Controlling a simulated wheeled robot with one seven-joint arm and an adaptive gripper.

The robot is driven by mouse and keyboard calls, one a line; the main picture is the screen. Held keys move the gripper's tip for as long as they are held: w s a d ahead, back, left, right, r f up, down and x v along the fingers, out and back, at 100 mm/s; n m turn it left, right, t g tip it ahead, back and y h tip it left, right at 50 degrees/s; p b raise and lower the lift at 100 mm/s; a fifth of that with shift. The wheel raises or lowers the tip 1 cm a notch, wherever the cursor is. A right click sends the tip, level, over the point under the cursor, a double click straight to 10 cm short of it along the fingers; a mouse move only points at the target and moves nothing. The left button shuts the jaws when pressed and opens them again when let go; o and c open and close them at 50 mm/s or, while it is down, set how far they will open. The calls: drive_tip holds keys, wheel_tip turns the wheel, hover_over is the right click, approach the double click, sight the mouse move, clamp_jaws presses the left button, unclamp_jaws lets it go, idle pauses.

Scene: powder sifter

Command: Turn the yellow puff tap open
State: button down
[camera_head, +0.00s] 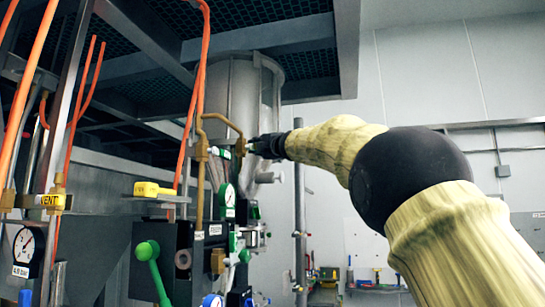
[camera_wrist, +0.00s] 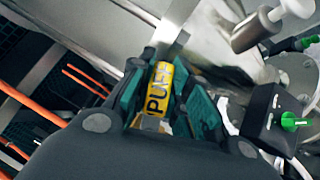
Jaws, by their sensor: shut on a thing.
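The yellow puff tap (camera_wrist: 159,88) shows in the wrist view as a yellow handle with dark lettering. It lies between the dark green-padded fingers of my gripper (camera_wrist: 165,92), which is shut on it. In the head view my gripper (camera_head: 264,146) reaches in from the right to the brass pipe fittings (camera_head: 240,147) in front of the grey vessel. The tap handle itself is mostly hidden there by the fingers. The tap's turn angle cannot be told from these views.
The grey vessel (camera_head: 240,90) stands behind the fittings. Orange pipes (camera_head: 200,75) run upward on the left. A green knob (camera_wrist: 291,122) sits right in the wrist view.

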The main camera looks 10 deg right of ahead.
drive_tip(key=shift+a+n+t+y+b, duration=0.1)
drive_tip(key=shift+n+t+y+b, duration=0.35)
drive_tip(key=shift+b, duration=0.75)
drive_tip(key=shift+s+r+n+y+b, duration=0.15)
drive_tip(key=shift+r+n+y+b, duration=0.15)
drive_tip(key=shift+n+b, duration=0.45)
drive_tip(key=shift+r, duration=0.15)
drive_tip(key=c, duration=1.3)
unclamp_jaws()
drive_tip(key=shift+s, duration=0.1)
drive_tip(key=shift+v, duration=6)
